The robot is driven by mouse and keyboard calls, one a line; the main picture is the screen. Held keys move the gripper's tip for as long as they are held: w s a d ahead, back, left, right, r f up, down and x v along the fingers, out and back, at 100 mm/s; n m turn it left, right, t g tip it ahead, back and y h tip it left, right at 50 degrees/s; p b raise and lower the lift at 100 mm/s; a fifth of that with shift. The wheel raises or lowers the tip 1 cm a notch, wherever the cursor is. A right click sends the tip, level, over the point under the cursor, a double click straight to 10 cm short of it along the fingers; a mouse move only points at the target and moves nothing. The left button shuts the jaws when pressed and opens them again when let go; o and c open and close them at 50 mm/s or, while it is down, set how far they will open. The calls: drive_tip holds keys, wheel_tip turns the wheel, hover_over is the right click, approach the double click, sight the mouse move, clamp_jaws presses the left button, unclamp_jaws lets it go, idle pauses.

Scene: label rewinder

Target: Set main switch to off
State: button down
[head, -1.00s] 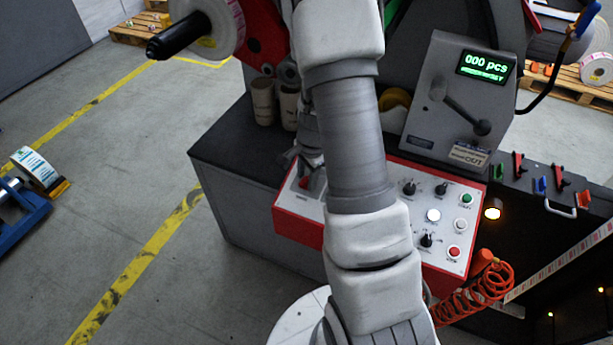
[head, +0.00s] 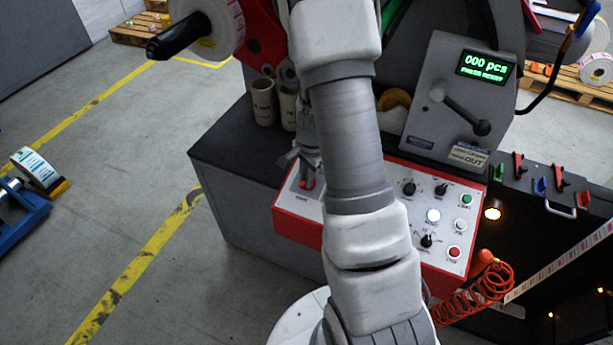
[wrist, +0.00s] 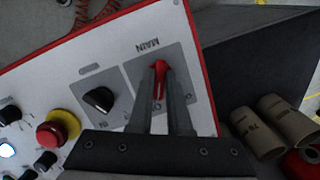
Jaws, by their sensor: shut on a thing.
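The main switch (wrist: 160,68) is a red handle on a grey plate marked MAIN, on the white panel with a red rim. In the wrist view my gripper (wrist: 161,84) is shut on the handle, with one finger on each side. The handle points up and down in that view. The position marks beside it are partly hidden by the fingers, so I cannot read its setting. In the head view my gripper (head: 303,166) is at the panel's left end, partly behind my arm, with a bit of the red switch (head: 307,184) below it.
A black selector knob (wrist: 99,99) and a red button on a yellow base (wrist: 58,129) lie beside the switch. Cardboard cores (head: 264,101) stand on the dark bench top (head: 228,148) behind the gripper. A lever box with a green display (head: 485,67) rises behind the panel.

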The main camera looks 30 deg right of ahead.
drive_tip(key=n+g, duration=0.1)
drive_tip(key=n, duration=0.4)
drive_tip(key=shift+n+h, duration=0.3)
drive_tip(key=n+g+h+b, duration=0.1)
drive_tip(key=n, duration=0.3)
drive_tip(key=shift+n, duration=0.4)
drive_tip(key=c, duration=0.9)
unclamp_jaws()
drive_tip(key=shift+o, duration=0.2)
drive_tip(key=shift+r, duration=0.1)
wheel_tip(320, 180, up, 17)
drive_tip(key=a, duration=0.2)
drive_tip(key=shift+w+p, duration=0.4)
drive_tip(key=shift+w, duration=0.05)
drive_tip(key=shift+a, duration=0.1)
